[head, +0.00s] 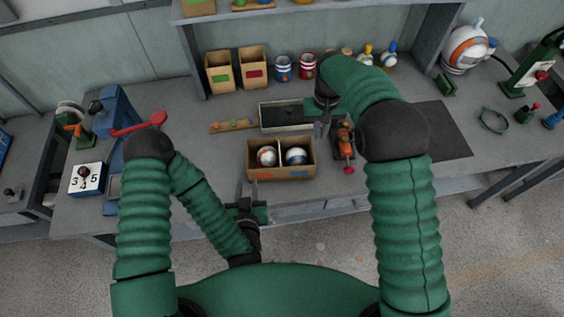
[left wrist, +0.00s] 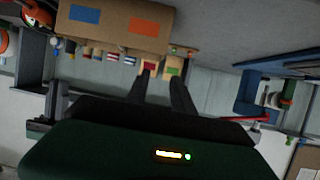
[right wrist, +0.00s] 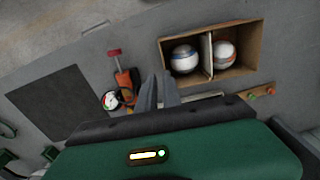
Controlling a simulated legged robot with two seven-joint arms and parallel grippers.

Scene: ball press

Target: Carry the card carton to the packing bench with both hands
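The card carton (head: 294,174) is an open brown box on the grey workbench near its front edge. An orange and a blue patch mark its front, and a divider separates two balls inside. It also shows in the left wrist view (left wrist: 115,33) and the right wrist view (right wrist: 237,76). My left gripper (head: 247,190) is in front of the bench edge, below and left of the carton, open and empty, apart from it. My right gripper (head: 318,128) is over the bench, behind and right of the carton, apart from it; its fingers look close together. I cannot tell which surface is the packing bench.
A grey tray (head: 285,117) lies behind the carton. An orange tool with a red handle (head: 344,146) lies to its right. A dark mat (head: 440,132) is further right. A blue press with a red lever (head: 118,113) stands left. Another bench (head: 22,205) is at far left.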

